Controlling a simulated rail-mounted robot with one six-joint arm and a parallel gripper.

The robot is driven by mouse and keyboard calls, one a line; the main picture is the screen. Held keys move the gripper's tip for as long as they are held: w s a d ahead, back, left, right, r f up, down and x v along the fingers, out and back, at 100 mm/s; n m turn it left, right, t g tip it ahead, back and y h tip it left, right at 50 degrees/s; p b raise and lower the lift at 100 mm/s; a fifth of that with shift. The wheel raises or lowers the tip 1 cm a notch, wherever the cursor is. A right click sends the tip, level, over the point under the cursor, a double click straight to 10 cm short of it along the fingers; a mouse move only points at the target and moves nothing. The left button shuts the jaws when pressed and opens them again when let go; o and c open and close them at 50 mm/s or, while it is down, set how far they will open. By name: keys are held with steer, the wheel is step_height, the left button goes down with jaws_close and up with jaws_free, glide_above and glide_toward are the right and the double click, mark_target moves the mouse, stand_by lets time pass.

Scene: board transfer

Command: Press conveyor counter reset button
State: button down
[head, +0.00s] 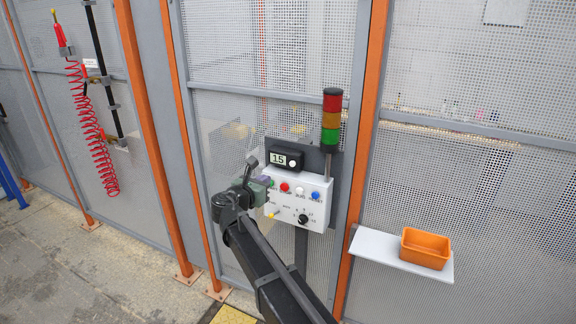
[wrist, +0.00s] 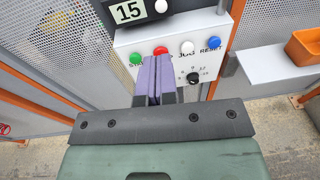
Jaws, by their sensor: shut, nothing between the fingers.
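The counter (head: 284,156) is a black box above the control panel, its display reading 15. A round white button (head: 292,163) sits right of the digits; it also shows at the top edge of the wrist view (wrist: 161,6). The white control panel (head: 297,211) below has a red button (head: 284,187), a white button labelled JOG (head: 300,191) and a blue button labelled RESET (head: 316,195). A green button (wrist: 136,58) shows left of my fingers. My gripper (wrist: 157,62) is shut and empty, its purple fingertips in front of the panel, below the counter.
A red-yellow-green signal tower (head: 331,121) rises beside the counter. An orange bin (head: 425,248) stands on a white shelf (head: 385,254) to the right. Mesh fence and orange posts (head: 368,120) stand around the panel. A red coiled hose (head: 90,130) hangs at left.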

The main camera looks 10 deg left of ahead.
mark_target(292, 163)
steer(key=shift+w+d, duration=0.1)
steer(key=shift+w, duration=0.05)
steer(key=b+x, duration=0.1)
steer(key=x, duration=1.2)
steer(key=shift+w+d+f+b, duration=0.1)
steer(key=shift+b, duration=0.2)
steer(key=shift+w+d, duration=0.15)
steer(key=shift+w, duration=0.1)
steer(key=shift+w+d, duration=0.15)
steer(key=shift+w, duration=0.5)
steer(key=shift+s, duration=0.1)
steer(key=p+v, duration=0.1)
steer(key=v, duration=1.3)
steer(key=shift+a+p, duration=0.2)
steer(key=shift+p, duration=0.2)
